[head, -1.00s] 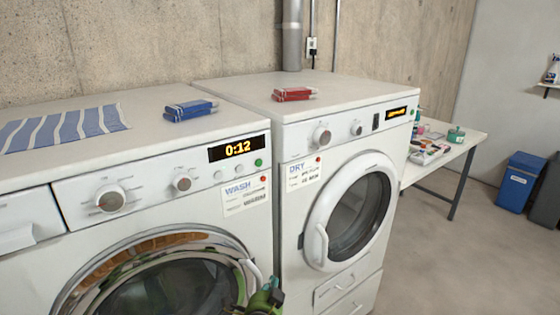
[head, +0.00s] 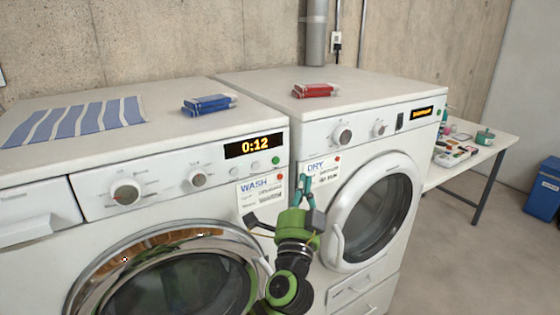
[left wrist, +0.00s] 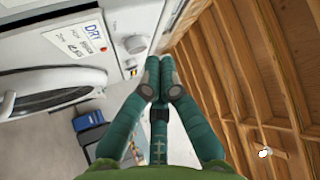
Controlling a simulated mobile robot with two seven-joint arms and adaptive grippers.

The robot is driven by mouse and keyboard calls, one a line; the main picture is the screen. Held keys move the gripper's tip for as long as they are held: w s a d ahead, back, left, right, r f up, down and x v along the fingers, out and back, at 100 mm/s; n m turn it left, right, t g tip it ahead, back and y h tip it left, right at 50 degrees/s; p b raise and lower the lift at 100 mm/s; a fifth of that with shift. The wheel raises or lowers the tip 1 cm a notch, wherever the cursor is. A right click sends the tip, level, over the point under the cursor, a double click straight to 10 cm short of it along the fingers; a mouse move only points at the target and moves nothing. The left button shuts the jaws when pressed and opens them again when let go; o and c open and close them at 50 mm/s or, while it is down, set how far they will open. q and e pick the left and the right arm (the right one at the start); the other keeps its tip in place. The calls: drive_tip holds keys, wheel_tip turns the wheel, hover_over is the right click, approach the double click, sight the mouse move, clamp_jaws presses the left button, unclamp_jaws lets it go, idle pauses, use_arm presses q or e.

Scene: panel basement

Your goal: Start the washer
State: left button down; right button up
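The washer (head: 225,212) is the white machine at the left, with a "WASH" label. Its display (head: 254,146) reads 0:12. A green button (head: 276,160) sits below the display's right end, and a red light (head: 281,178) is under it. Two knobs are left of the display. The round door (head: 178,275) looks closed. My left gripper (head: 305,180) is in front of the gap between washer and dryer, right of and slightly below the green button, pointing up. Its teal fingers are together and empty, as the left wrist view (left wrist: 160,65) shows. My right gripper is out of view.
The dryer (head: 340,165) stands at the right with a "DRY" label. Blue boxes (head: 208,104), red boxes (head: 315,90) and a striped cloth (head: 75,122) lie on top of the machines. A cluttered table (head: 490,145) and a blue bin (head: 546,190) stand farther right.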

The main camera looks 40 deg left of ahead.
sight(276, 161)
use_arm(q)
drive_tip(key=shift+a, duration=0.1)
drive_tip(key=shift+w+a, duration=0.6)
drive_tip(key=shift+a, duration=0.7)
drive_tip(key=shift+w+a, duration=0.55)
drive_tip(key=shift+a, duration=0.8)
drive_tip(key=shift+w+a, duration=0.6)
drive_tip(key=shift+a, duration=0.7)
drive_tip(key=shift+a, duration=0.1)
drive_tip(key=shift+w+a, duration=0.15)
drive_tip(key=shift+a, duration=0.15)
